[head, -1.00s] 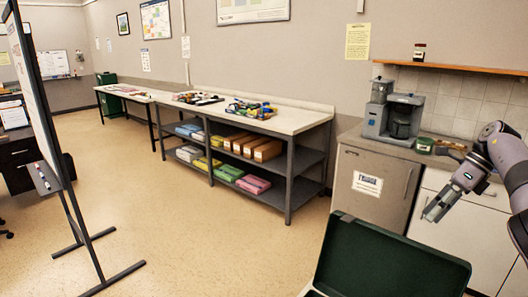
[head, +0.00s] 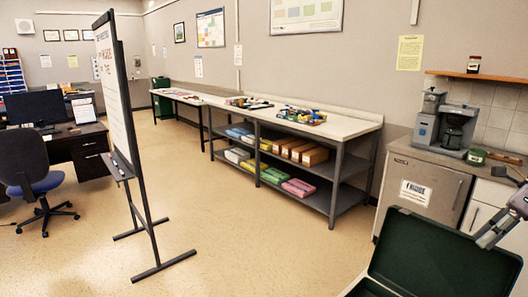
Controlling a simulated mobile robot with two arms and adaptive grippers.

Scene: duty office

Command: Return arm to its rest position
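My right gripper (head: 492,234) is at the right edge of the head view, in front of the white cabinet and above the open green case (head: 440,255). Only part of it shows, and the arm behind it is cut off by the picture edge. Its fingers are small and I cannot tell whether they are apart or together. I see nothing held in it. My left gripper is not in view.
A counter (head: 440,155) with a coffee machine (head: 452,125) stands at the right. A long workbench (head: 345,125) with shelves runs along the wall. A whiteboard stand (head: 120,95), an office chair (head: 35,180) and a desk (head: 90,150) are at the left. The middle floor is clear.

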